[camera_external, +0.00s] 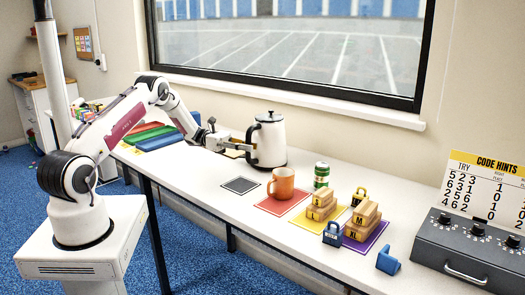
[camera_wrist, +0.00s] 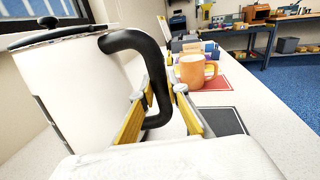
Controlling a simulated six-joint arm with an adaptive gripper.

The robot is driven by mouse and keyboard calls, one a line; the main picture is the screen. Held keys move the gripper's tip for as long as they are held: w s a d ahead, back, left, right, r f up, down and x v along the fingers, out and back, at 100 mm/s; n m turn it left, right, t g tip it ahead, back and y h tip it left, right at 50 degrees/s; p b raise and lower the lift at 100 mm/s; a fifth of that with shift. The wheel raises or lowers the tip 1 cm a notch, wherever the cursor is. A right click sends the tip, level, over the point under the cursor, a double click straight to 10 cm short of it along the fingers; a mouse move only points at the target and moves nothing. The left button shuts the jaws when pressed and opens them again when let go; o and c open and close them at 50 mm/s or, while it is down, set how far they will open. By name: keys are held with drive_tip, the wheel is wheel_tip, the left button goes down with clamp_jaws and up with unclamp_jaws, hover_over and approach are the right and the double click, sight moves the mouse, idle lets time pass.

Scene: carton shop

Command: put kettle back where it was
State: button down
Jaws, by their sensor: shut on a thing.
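The kettle (camera_external: 271,145) is white with a black lid rim and a black handle. It is upright at the back of the white table, near the window, and appears to stand on the tabletop. In the wrist view the kettle (camera_wrist: 85,95) fills the left side. My gripper (camera_external: 238,151) reaches it from the left. In the wrist view the yellow-padded fingers of my gripper (camera_wrist: 160,110) are on both sides of the black handle, shut on it. A small dark square mat (camera_external: 240,185) lies bare in front of the kettle.
An orange mug (camera_external: 283,183) stands on a red mat (camera_external: 268,206), with a green can (camera_external: 321,175) beside it. Wooden blocks (camera_external: 361,221) and padlocks lie on yellow and purple mats farther right. A grey dial box (camera_external: 470,248) sits at the right end. Coloured trays (camera_external: 150,137) lie left.

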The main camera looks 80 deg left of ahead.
idle(0.4)
drive_tip(key=c, duration=2)
unclamp_jaws()
drive_tip(key=shift+f, duration=0.1)
drive_tip(key=shift+v, duration=6.05)
drive_tip(key=shift+w, duration=0.1)
